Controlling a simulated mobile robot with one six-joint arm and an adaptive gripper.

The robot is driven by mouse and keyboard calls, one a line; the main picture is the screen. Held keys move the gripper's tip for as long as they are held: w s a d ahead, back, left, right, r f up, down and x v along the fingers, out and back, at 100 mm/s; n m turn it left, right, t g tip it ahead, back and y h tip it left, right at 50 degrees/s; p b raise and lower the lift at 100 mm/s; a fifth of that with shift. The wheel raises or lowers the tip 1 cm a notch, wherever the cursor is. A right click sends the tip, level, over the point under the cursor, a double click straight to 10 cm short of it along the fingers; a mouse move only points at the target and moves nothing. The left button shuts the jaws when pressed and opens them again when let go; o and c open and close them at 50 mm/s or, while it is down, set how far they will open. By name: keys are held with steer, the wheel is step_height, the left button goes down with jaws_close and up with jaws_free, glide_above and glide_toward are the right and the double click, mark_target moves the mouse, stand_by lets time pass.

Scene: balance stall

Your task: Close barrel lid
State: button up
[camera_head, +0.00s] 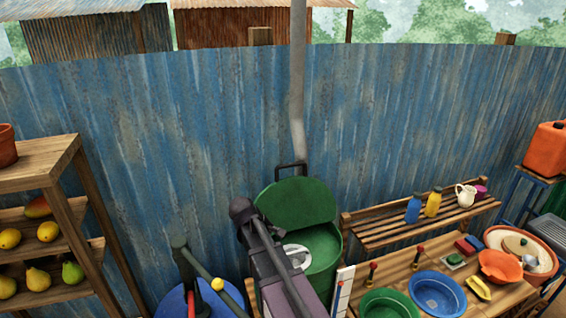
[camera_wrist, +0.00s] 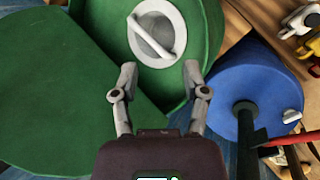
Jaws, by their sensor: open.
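The green barrel (camera_head: 325,255) stands against the blue wall. Its green lid (camera_head: 297,203) is raised and leans back toward the wall, with a dark handle-like frame (camera_head: 291,168) above it. A pale round disc with a bar across it (camera_head: 297,255) shows at the barrel, partly behind my arm. In the wrist view this disc (camera_wrist: 155,32) lies beyond my fingertips, and a broad green surface (camera_wrist: 50,95), seemingly the lid, fills the left. My gripper (camera_wrist: 160,70) is open and empty over the green. I cannot tell whether it touches anything.
A blue drum (camera_wrist: 230,92) with a dark post is close by. A slatted bench (camera_head: 420,222) with bottles and a table with a green basin (camera_head: 390,303) and blue basin (camera_head: 437,292) stand right. A fruit shelf (camera_head: 45,165) stands left. A grey pipe (camera_head: 298,80) rises behind.

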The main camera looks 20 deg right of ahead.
steer(key=w+r+n+h, duration=0.2)
steer(key=w, duration=0.2)
steer(key=w+r+n+h, duration=0.2)
steer(key=w+r, duration=0.1)
steer(key=w, duration=0.1)
steer(key=w+r+n+h, duration=0.2)
steer(key=w, duration=0.2)
steer(key=shift+r, duration=0.4)
steer(key=n+h, duration=0.5)
glide_toward(276, 168)
steer(key=shift+w+a+f, duration=0.15)
steer(key=shift+w+a, duration=0.1)
steer(key=shift+a, duration=0.05)
steer(key=d, duration=1.3)
steer(key=shift+d, duration=0.4)
jaws_close()
steer(key=shift+a, duration=0.15)
